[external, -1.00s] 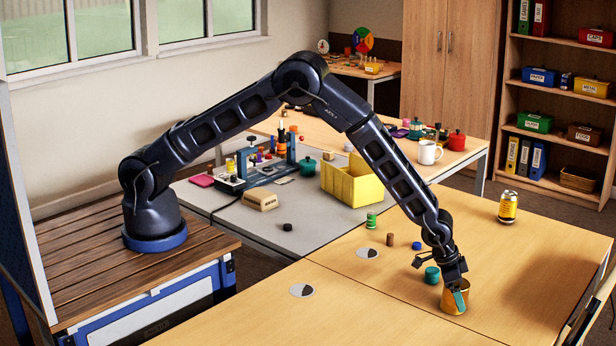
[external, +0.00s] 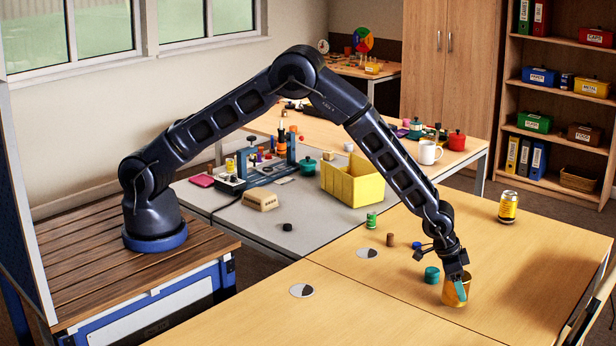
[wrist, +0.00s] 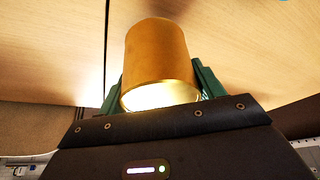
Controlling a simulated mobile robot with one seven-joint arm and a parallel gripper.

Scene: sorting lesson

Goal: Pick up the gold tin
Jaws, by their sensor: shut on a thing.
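The gold tin (external: 452,295) is at the front right of the wooden table in the external view. My gripper (external: 460,287) is shut on it, with a teal finger pad across its near side.
A teal tin (external: 432,275) stands close to the left of the gold tin. A blue cap (external: 417,245), a brown cylinder (external: 390,240) and a green tin (external: 371,220) are further back. A yellow-labelled can (external: 508,207) stands at the back right. The table's front is largely clear.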

